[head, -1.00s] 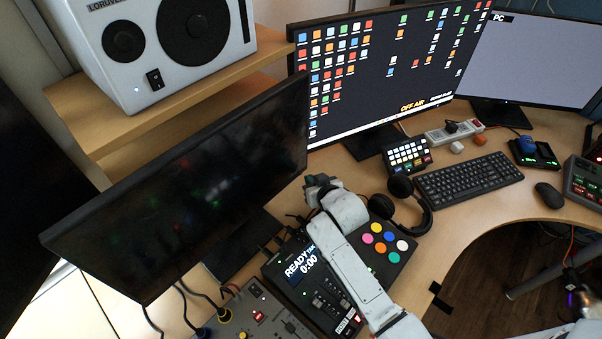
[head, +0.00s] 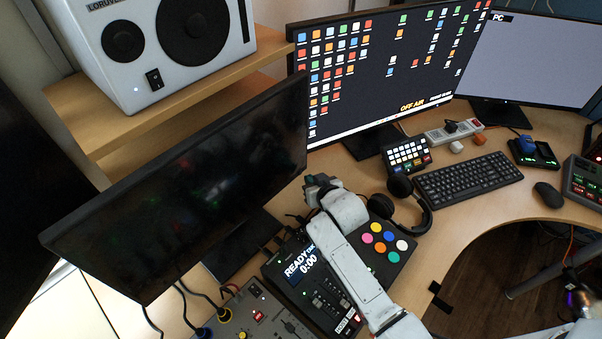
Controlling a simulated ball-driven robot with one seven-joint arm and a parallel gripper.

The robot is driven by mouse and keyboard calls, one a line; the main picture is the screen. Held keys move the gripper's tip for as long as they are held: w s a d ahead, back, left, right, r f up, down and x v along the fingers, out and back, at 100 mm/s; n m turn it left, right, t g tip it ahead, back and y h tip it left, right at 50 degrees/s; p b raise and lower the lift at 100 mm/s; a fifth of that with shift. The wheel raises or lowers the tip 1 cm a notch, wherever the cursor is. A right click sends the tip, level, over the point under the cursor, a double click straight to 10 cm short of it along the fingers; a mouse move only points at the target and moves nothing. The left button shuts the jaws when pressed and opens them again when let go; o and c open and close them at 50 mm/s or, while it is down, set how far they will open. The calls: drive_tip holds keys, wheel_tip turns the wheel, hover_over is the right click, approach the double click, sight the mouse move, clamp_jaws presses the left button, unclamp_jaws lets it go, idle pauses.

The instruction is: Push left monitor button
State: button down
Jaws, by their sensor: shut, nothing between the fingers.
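The left monitor (head: 190,185) has a black, dark screen with faint reflections and stands angled at the left of the desk. Its button cannot be made out. My gripper (head: 316,182) is at the end of my white arm, just right of the monitor's lower right corner. It is small in the view and partly hidden; it appears shut with nothing held. I cannot tell whether it touches the monitor. The middle monitor (head: 385,75) is lit with rows of coloured icons and "OFF AIR". The right monitor (head: 535,60) is lit grey with "PC".
A control box (head: 300,275) reading "READY 0:00" and a panel of coloured buttons (head: 385,240) lie beside and beneath my arm. Headphones (head: 410,205), a keyboard (head: 468,182) and a mouse (head: 548,195) are to the right. A white speaker (head: 165,45) stands on a wooden shelf.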

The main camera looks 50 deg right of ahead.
drive_tip(key=shift+w, duration=0.25)
idle(0.3)
drive_tip(key=shift+w, duration=0.2)
drive_tip(key=shift+w+b, duration=0.25)
drive_tip(key=shift+b, duration=0.1)
idle(0.4)
drive_tip(key=shift+s+p, duration=0.4)
drive_tip(key=shift+s, duration=0.3)
drive_tip(key=shift+s, duration=0.1)
drive_tip(key=s+p, duration=0.2)
drive_tip(key=s, duration=0.3)
drive_tip(key=shift+s+d+p, duration=0.1)
drive_tip(key=shift+s+p, duration=0.3)
idle(0.6)
